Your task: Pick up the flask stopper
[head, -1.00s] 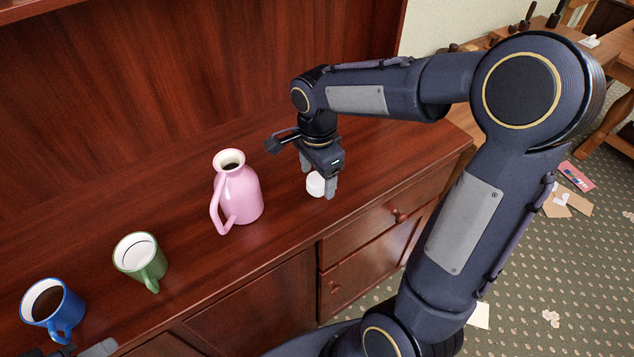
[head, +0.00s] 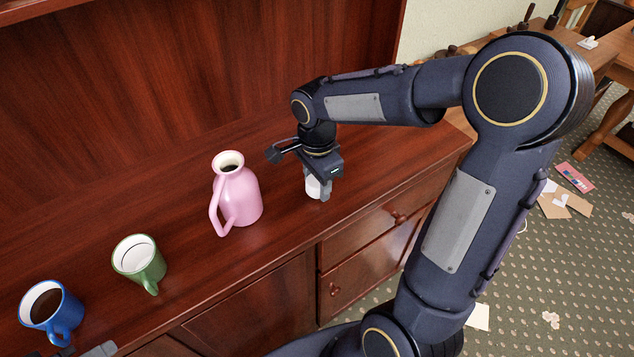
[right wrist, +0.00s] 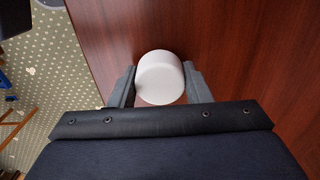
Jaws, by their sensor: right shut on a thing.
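The white, round flask stopper (head: 313,187) stands on the wooden cabinet top, to the right of the pink flask (head: 240,193). My right gripper (head: 318,187) points down over the stopper and is shut on it. In the right wrist view the stopper (right wrist: 160,77) sits between the two grey fingers, one on each side. The flask is upright with its mouth open and its handle toward the front left. Part of my left gripper (head: 88,351) shows at the bottom left edge; its jaw state cannot be made out.
A green mug (head: 140,262) and a blue mug (head: 50,310) with dark contents stand left of the flask. A tall wooden back panel (head: 200,70) rises behind the cabinet top (head: 275,240). Papers (head: 563,203) lie on the carpet at right.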

